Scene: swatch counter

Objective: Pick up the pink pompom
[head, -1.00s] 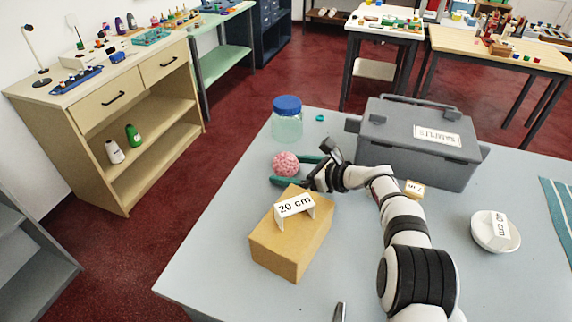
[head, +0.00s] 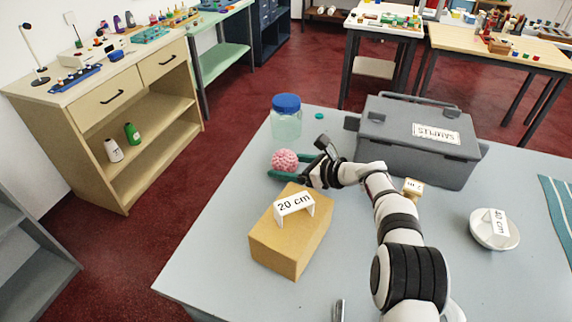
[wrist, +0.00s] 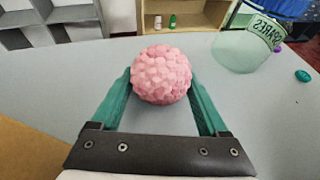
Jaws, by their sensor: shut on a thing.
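The pink pompom (head: 285,160) is a round, knobbly ball at the left side of the grey table, in front of the blue-lidded jar. My gripper (head: 289,166) is shut on it, with a green finger on each side. In the wrist view the pompom (wrist: 162,74) sits between the tips of the two green fingers of my gripper (wrist: 161,88). Its far side is hidden. I cannot tell whether it touches the table or hangs just above it.
A jar with a blue lid (head: 286,122) stands just behind the pompom. A tan box (head: 285,245) with a "20 cm" sign is in front of my gripper. A grey case (head: 420,150) stands behind my arm. A white dish (head: 480,232) lies to the right.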

